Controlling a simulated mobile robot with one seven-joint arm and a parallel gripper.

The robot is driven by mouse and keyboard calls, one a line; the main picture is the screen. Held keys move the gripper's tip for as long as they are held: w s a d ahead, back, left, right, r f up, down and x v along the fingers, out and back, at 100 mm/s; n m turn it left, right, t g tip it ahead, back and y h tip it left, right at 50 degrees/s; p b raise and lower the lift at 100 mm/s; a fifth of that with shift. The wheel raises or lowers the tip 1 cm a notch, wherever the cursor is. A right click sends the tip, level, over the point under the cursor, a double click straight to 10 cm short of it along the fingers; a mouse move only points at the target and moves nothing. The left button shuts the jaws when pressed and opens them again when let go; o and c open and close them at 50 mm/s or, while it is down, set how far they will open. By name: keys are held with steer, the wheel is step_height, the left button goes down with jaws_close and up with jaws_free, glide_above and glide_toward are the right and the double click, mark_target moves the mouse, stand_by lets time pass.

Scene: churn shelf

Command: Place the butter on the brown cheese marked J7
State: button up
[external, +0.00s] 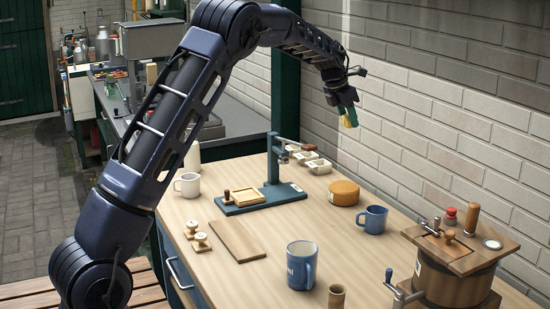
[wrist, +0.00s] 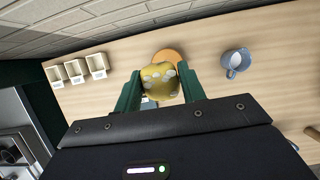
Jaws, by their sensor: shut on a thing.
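My gripper (external: 346,112) is raised above the back part of the table. It is shut on the butter (wrist: 159,82), a yellow lump with pale patches between the two green fingers in the wrist view. The butter also shows as a small yellow piece (external: 351,119) in the external view. The brown cheese (external: 343,193), a round orange-brown block, stands on the table well below the gripper. In the wrist view the cheese (wrist: 168,53) is mostly hidden behind the butter. I cannot read its mark.
A blue mug (external: 372,219) stands to the cheese's right. Several small white dishes (external: 318,166) and a blue press stand (external: 262,197) are to its left. A wooden churn (external: 452,280) is at the front right. A brick wall runs close behind.

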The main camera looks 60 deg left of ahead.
mark_target(348, 186)
step_height(348, 186, down, 19)
steer(key=shift+f, duration=0.2)
stand_by(0.4)
steer(key=shift+f, duration=0.15)
steer(key=o, duration=1)
steer(key=shift+c, duration=0.2)
